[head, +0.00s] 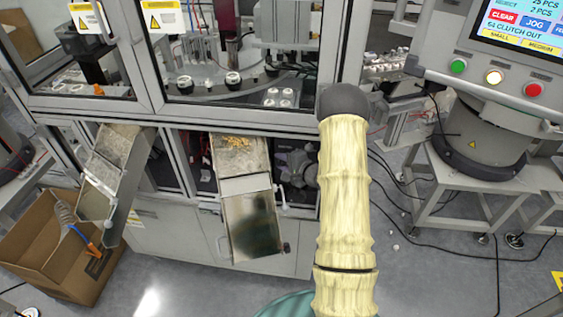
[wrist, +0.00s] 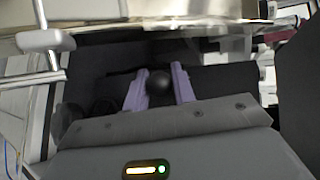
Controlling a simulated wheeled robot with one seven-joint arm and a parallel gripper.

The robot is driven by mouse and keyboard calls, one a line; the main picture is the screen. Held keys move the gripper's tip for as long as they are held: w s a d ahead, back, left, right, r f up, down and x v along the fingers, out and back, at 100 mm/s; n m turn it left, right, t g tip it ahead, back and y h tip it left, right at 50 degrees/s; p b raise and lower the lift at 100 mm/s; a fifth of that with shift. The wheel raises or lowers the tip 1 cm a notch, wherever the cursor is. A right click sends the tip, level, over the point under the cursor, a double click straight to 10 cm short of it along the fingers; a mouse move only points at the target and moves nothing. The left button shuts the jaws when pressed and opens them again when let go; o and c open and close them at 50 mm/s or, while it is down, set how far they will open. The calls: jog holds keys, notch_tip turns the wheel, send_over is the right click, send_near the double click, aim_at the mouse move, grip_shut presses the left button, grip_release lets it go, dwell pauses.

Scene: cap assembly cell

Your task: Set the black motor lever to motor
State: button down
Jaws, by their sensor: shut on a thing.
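In the wrist view my gripper (wrist: 159,70) has a pale purple finger on each side of a round black knob (wrist: 160,82), the end of the black motor lever. The gripper is shut on this knob. The lever's shaft below the knob is hidden or lost in the dark, so I cannot tell its setting. In the head view my arm covers the gripper and the lever.
The dark opening under the machine shows a grey motor (head: 297,165). A metal chute (head: 253,225) with yellowish parts sticks out left of my arm. A second chute (head: 97,190) hangs over a cardboard box (head: 35,235). Cables lie on the floor at right.

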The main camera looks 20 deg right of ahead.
jog(key=c, duration=1.2)
grip_release()
jog(key=shift+r, duration=0.1)
jog(key=shift+o, duration=0.2)
jog(key=b+v, duration=0.3)
jog(key=v, duration=1.4)
jog(key=shift+s, duration=0.25)
jog(key=shift+w, duration=0.1)
